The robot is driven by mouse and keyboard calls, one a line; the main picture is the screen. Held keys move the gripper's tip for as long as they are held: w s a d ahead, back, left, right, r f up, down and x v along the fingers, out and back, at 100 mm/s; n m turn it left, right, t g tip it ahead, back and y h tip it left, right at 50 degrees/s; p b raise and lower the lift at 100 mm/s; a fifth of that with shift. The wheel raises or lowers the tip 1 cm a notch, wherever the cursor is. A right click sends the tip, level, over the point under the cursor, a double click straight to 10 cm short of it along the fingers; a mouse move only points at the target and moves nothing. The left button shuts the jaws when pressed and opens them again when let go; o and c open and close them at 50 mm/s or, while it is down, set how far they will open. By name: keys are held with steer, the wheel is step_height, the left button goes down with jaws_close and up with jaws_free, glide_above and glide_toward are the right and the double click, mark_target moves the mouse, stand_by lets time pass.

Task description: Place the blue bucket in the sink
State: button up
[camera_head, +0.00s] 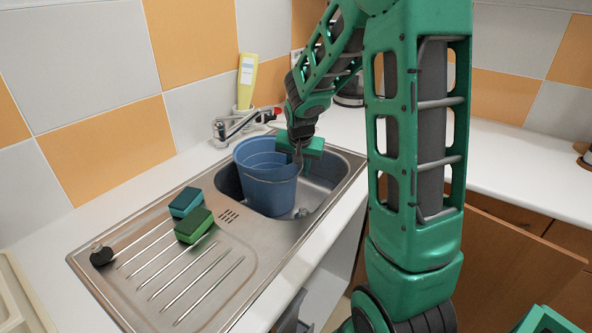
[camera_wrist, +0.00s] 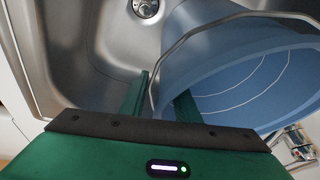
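The blue bucket (camera_head: 268,190) is inside the basin of the steel sink (camera_head: 330,178) in the head view, close to upright. Its open mouth fills the right of the wrist view (camera_wrist: 225,65), with a thin grey handle along its side. My gripper (camera_wrist: 160,100) is at the bucket's rim. One green finger is outside the wall and the other is inside the mouth. A gap shows between the fingers with the rim passing through it, so the gripper looks open around the rim. The contact under the bucket is hidden.
Two sponges, one blue-green (camera_head: 186,202) and one green (camera_head: 194,226), lie on the drainboard (camera_head: 150,275). A faucet (camera_head: 235,125) stands behind the bucket, with a yellow bottle (camera_head: 246,82) beyond. A dark stopper (camera_head: 101,254) is at the drainboard's left. The right counter (camera_head: 510,165) is mostly clear.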

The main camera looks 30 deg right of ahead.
steer(key=v, duration=1.2)
steer(key=s, duration=0.4)
steer(key=s+g, duration=0.1)
steer(key=s, duration=0.3)
steer(key=s+d+n+g, duration=0.1)
steer(key=s, duration=0.3)
steer(key=shift+d+f, duration=0.1)
steer(key=s+a+f+n+g+y, duration=0.1)
steer(key=s, duration=0.8)
steer(key=s+a+f+n+g+y, duration=0.1)
steer(key=s+a+f, duration=0.1)
steer(key=s, duration=0.6)
steer(key=shift+s+y, duration=0.3)
steer(key=shift+s, duration=0.05)
steer(key=shift+o, duration=0.3)
